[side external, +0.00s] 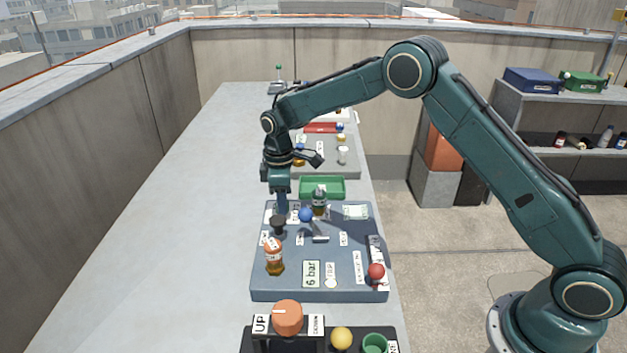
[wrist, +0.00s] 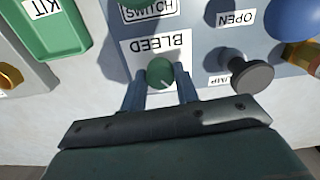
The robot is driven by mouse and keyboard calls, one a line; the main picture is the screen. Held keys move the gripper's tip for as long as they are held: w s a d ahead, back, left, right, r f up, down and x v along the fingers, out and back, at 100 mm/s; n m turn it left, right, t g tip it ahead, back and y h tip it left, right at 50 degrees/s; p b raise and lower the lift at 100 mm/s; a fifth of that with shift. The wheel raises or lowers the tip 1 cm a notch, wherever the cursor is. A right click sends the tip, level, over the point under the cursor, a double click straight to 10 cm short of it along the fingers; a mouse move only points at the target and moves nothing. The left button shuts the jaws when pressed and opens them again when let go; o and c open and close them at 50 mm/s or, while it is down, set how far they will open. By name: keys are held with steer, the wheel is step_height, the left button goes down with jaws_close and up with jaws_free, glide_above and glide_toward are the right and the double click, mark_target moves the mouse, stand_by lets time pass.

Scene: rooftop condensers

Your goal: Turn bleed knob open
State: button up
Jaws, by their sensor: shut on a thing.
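The bleed knob (wrist: 160,73) is a small round green knob with a white pointer line, beside the upside-down BLEED label (wrist: 157,46) in the wrist view. My gripper (wrist: 160,88) is shut on it, with one blue finger on each side. In the side external view my gripper (side external: 281,207) points straight down at the far left corner of the blue-grey panel (side external: 275,291). There the knob is hidden behind the fingers. The pointer line slants toward the lower right in the wrist view.
A dark round knob (wrist: 251,75) stands close to the right of my gripper, near an OPEN label (wrist: 237,19). A blue ball knob (side external: 306,214) and an orange-topped part (side external: 274,256) rise from the panel. A green KIT tray (side external: 322,187) lies behind. The ledge at left is clear.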

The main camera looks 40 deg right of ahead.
steer(key=m, duration=0.8)
steer(key=shift+m, duration=0.3)
steer(key=m, duration=0.4)
steer(key=shift+w+m, duration=0.1)
steer(key=shift+m, duration=1.8)
steer(key=o, duration=1)
steer(key=shift+c, duration=0.2)
